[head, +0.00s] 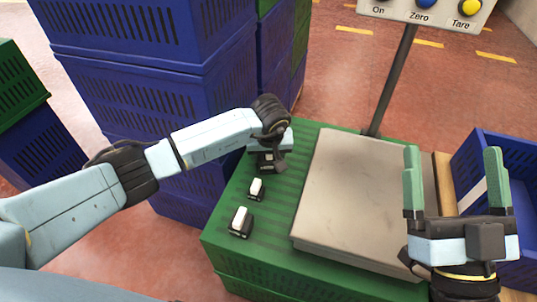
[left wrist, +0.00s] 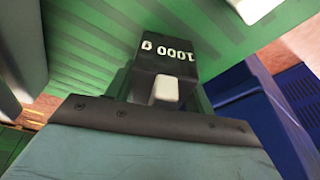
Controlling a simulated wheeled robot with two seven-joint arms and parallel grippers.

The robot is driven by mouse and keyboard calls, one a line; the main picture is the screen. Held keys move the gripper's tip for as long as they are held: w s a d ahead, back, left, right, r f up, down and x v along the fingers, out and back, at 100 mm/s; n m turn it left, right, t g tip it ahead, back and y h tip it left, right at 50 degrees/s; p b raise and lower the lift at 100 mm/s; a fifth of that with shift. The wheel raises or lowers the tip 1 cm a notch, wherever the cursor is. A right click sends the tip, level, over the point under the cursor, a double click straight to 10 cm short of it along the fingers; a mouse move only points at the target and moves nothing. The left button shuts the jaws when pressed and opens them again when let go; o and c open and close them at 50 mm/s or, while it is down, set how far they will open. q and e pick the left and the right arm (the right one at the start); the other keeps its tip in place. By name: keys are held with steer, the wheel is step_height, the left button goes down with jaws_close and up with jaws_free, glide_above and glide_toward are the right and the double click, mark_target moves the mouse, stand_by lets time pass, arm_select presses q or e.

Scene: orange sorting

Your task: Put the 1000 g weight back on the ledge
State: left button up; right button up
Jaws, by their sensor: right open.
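The 1000 g weight (left wrist: 166,72) is a black block with white lettering and a pale knob, close in front of my left gripper's palm in the left wrist view. In the head view my left gripper (head: 270,165) points down at the far end of the green ridged ledge (head: 225,235), left of the scale, and mostly hides the weight. Its fingertips are hidden, so I cannot tell whether they grip it or whether the weight touches the ledge.
Two smaller-looking black weights with white tops, one (head: 256,189) farther and one (head: 240,222) nearer, stand on the ledge. The scale plate (head: 350,190) is bare. Its post (head: 393,80) rises behind. Blue crates (head: 150,85) stand at the left; another blue crate (head: 510,155) is at the right.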

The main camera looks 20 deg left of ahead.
arm_select(q)
steer(key=o, duration=0.4)
steer(key=shift+r, duration=0.15)
